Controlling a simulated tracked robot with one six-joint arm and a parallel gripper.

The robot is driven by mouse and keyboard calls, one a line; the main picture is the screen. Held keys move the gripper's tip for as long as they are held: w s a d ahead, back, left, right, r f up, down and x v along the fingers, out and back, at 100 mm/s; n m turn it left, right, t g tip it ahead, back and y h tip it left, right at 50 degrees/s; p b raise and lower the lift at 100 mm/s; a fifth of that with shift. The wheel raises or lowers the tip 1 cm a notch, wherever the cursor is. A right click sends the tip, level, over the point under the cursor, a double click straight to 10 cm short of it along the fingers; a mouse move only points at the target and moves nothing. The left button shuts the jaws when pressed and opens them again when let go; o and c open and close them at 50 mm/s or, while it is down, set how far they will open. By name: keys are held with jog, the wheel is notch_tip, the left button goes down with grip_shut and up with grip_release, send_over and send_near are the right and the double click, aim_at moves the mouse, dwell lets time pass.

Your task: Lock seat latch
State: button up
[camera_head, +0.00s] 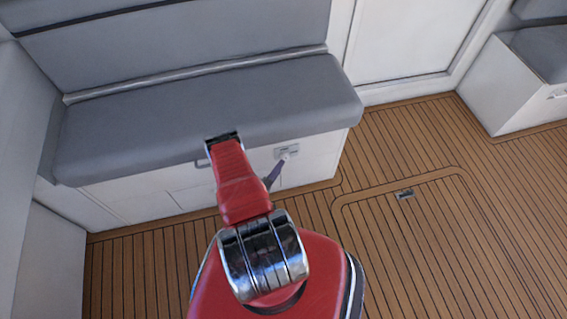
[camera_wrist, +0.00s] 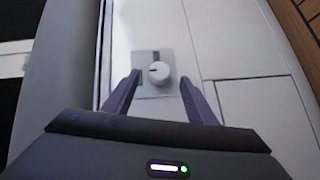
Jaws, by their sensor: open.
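The seat latch (camera_wrist: 159,73) is a round light knob with a small dark mark on a grey square plate, set in the white front of the seat base. In the wrist view my gripper (camera_wrist: 159,88) is open, with one dark purple finger on each side of the knob. I cannot tell whether the fingers touch it. In the head view the latch (camera_head: 288,151) shows as a small grey plate under the cushion's front edge. One finger of my gripper (camera_head: 275,172) shows just below it; the rest is hidden behind my red arm.
The grey seat cushion (camera_head: 210,113) overhangs the white seat base (camera_head: 318,165). A hatch with a small metal pull (camera_head: 404,194) lies in the slatted wooden floor (camera_head: 400,130). Another white seat base (camera_head: 515,85) stands at the right. The floor between is clear.

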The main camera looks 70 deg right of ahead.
aim_at(286, 160)
jog(key=shift+x, duration=2.75)
jog(key=shift+c, duration=0.3)
